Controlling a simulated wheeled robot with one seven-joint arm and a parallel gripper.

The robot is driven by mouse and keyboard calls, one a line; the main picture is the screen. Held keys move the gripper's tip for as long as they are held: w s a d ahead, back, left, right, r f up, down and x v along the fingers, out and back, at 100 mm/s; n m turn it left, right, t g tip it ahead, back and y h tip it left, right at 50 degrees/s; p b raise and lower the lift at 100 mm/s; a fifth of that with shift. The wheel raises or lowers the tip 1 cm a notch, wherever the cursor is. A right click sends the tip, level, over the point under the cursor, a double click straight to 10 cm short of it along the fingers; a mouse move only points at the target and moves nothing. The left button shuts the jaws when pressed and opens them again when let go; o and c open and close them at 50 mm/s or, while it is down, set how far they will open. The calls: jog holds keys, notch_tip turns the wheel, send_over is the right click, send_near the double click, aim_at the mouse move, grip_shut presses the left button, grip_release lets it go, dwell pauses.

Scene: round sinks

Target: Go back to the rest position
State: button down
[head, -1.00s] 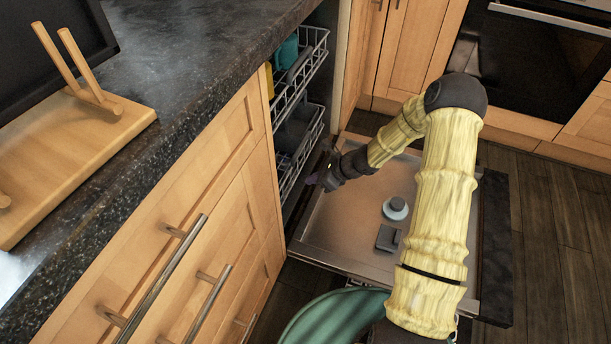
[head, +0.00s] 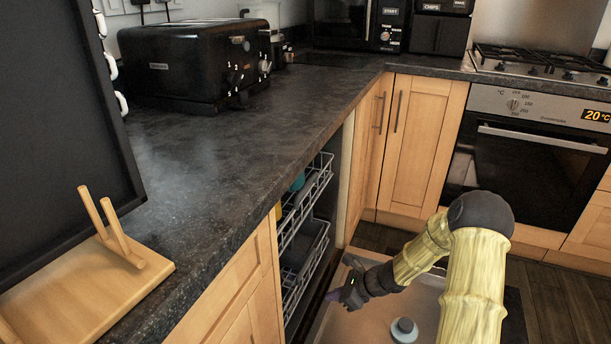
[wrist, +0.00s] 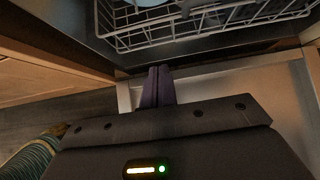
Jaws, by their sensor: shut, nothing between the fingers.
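My arm, in a yellow ribbed cover, reaches over the open dishwasher door in the head view. My gripper (head: 340,295) is at the left edge of the door, close in front of the racks. In the wrist view its purple fingers (wrist: 158,86) are together with nothing between them. They point toward the dishwasher opening, below a wire rack (wrist: 200,35). The gripper is small and partly dark in the head view.
The open dishwasher door (head: 340,325) holds a round grey-and-white piece (head: 404,329). The racks (head: 303,200) hold some dishes. A dark worktop (head: 215,150) runs along the left, with a toaster (head: 200,63) and wooden stand (head: 90,285). An oven (head: 525,150) stands back right.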

jog(key=s+d+r+n+g+h+p, duration=0.1)
jog(key=s+r+n+h+p, duration=0.3)
jog(key=s+r+n, duration=0.8)
jog(key=s+d+r+n+h+p, duration=0.1)
jog(key=s+r+n+h+p, duration=0.25)
jog(key=s+r+n, duration=0.85)
notch_tip(320, 180, up, 40)
jog(key=w+p, duration=0.3)
jog(key=p, duration=3.4)
jog(key=shift+d+m+p, duration=0.15)
jog(key=shift+m+p, duration=0.15)
jog(key=shift+m, duration=0.1)
jog(key=shift+h, duration=0.25)
